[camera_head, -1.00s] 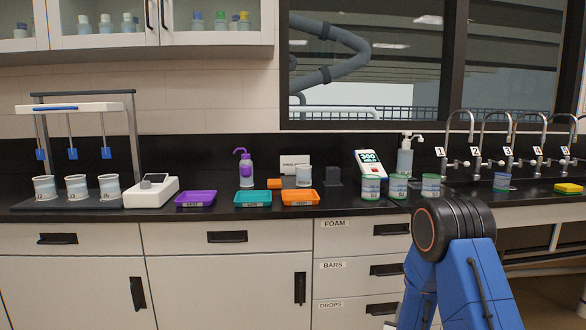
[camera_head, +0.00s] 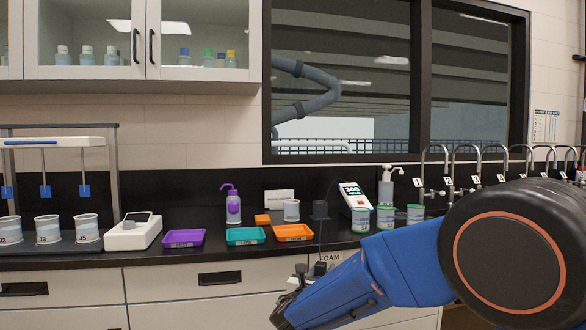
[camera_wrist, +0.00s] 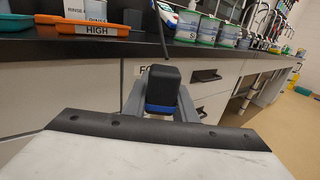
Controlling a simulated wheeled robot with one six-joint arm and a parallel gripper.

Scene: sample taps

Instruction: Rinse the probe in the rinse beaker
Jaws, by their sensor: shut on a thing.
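My gripper (camera_wrist: 162,105) is shut on the probe (camera_wrist: 163,86), a dark block with a blue band at its lower end and a thin cable rising from its top. In the head view my gripper (camera_head: 300,278) holds the probe (camera_head: 320,268) in front of the drawers, below the counter edge. The probe's tip is not visible. The rinse beaker (camera_head: 291,211) is a small pale cup on the counter behind the orange tray; part of it shows at the top of the wrist view (camera_wrist: 96,10). The probe is well apart from it.
The meter reading 300 (camera_head: 354,205) stands right of a dark holder (camera_head: 320,209). Purple (camera_head: 184,238), teal (camera_head: 245,236) and orange (camera_head: 293,233) trays line the counter front. Several green-banded cups (camera_head: 385,218) stand to the right. A purple wash bottle (camera_head: 232,205) is behind the trays.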

